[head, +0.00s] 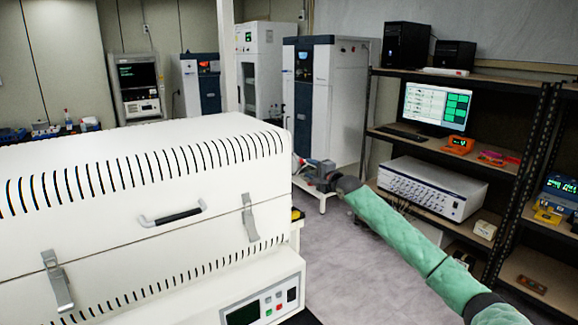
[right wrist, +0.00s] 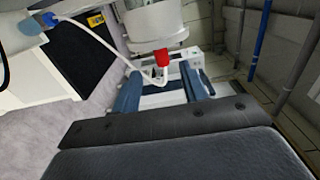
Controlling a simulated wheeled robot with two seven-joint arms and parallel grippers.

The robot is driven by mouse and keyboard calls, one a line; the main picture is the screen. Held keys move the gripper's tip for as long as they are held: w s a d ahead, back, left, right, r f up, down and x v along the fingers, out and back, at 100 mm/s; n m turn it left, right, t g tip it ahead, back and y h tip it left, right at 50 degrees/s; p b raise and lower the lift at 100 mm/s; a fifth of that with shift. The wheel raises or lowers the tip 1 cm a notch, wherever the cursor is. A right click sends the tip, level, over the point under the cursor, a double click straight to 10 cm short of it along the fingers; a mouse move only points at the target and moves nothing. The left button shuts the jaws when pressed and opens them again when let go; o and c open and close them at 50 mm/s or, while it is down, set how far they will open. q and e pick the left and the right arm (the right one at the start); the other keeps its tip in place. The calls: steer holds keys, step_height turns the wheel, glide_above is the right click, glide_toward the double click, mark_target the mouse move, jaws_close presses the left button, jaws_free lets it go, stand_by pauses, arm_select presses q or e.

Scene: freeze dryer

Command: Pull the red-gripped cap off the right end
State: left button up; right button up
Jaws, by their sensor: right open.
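The white slotted machine (head: 150,200) fills the left of the head view. My right gripper (head: 318,172) is beside its right end, with the arm in a green sleeve reaching in from the lower right. In the right wrist view, the two blue-grey fingers of my right gripper (right wrist: 162,88) stand apart, with a gap between them. The red grip (right wrist: 162,57) shows beyond the fingertips, roughly centred on the gap, below a whitish round part (right wrist: 153,22). I cannot tell whether a finger touches it. My left gripper is not in view.
A thin white tube (right wrist: 100,42) runs from a blue fitting (right wrist: 47,18) towards the red grip, close to the fingers. Shelves (head: 510,85) with a monitor (head: 436,107) and a white instrument (head: 432,188) stand on the right. Grey floor (head: 345,270) is open between.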

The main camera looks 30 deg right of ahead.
mark_target(298, 162)
steer(key=w, duration=0.4)
steer(key=w+b, duration=0.1)
steer(key=w, duration=0.2)
steer(key=shift+w+a, duration=0.2)
steer(key=shift+w, duration=0.2)
steer(key=shift+w+b, duration=0.25)
steer(key=shift+b, duration=0.05)
steer(key=shift+w+r, duration=0.1)
steer(key=shift+w, duration=0.15)
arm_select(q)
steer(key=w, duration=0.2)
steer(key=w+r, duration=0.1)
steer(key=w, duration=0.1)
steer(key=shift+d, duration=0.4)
arm_select(e)
steer(key=shift+a, duration=0.1)
jaws_close()
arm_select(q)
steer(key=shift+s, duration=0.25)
